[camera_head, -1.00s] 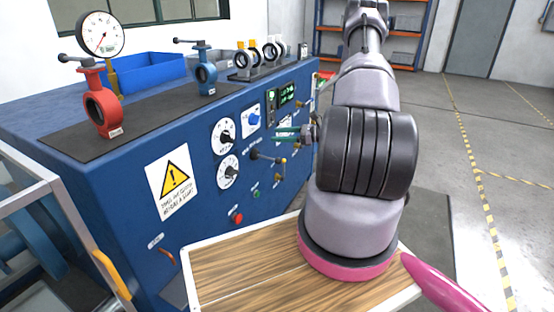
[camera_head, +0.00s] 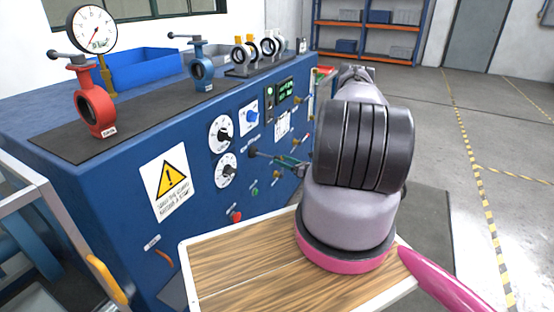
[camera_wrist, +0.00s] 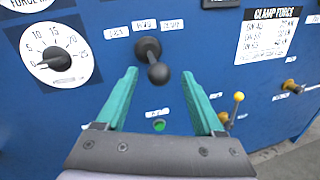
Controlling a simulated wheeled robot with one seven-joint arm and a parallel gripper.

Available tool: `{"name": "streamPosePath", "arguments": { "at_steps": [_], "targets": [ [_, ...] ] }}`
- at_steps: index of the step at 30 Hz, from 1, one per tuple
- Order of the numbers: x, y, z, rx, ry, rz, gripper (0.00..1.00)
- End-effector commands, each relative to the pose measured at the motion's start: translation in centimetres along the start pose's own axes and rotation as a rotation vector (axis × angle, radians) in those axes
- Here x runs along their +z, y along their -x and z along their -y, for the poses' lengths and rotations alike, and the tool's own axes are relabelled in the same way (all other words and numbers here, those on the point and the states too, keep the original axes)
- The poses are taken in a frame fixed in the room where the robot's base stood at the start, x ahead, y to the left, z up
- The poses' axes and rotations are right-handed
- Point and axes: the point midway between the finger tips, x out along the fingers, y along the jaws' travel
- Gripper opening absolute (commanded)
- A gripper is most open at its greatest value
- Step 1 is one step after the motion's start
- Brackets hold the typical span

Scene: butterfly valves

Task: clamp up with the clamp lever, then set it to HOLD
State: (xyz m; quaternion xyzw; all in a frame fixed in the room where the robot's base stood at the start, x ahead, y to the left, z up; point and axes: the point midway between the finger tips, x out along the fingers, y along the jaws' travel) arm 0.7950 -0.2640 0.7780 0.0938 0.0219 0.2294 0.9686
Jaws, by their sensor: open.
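The clamp lever (camera_wrist: 153,58) is a black knobbed lever on the blue panel in the wrist view, with small white labels above it, the middle one over its pivot. Its knob points down and slightly right. In the head view the lever (camera_head: 265,154) shows just left of my gripper (camera_head: 290,163). In the wrist view my gripper (camera_wrist: 160,95) is open and empty. Its two green fingers stand left and right of the lever's knob, apart from it. I cannot read the labels surely enough to tell which is HOLD.
A force dial (camera_wrist: 55,57) is left of the lever. A yellow-knobbed lever (camera_wrist: 238,100) sits close to the right finger. A green button (camera_wrist: 159,125) is below. A red valve (camera_head: 96,105) and a blue valve (camera_head: 202,70) stand on the bench top.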

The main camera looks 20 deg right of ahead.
Motion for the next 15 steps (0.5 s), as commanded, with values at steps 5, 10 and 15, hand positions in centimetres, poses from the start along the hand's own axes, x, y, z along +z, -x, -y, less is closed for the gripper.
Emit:
{"name": "streamPosePath", "arguments": {
  "at_steps": [5,10,15],
  "targets": [
    [0.0,-2.5,-0.1,0.003,0.002,-0.001,0.7],
    [0.0,-3.5,0.0,0.001,0.0,0.0,0.7],
    [0.0,-3.5,0.0,0.001,0.0,0.0,0.7]
  ]
}}
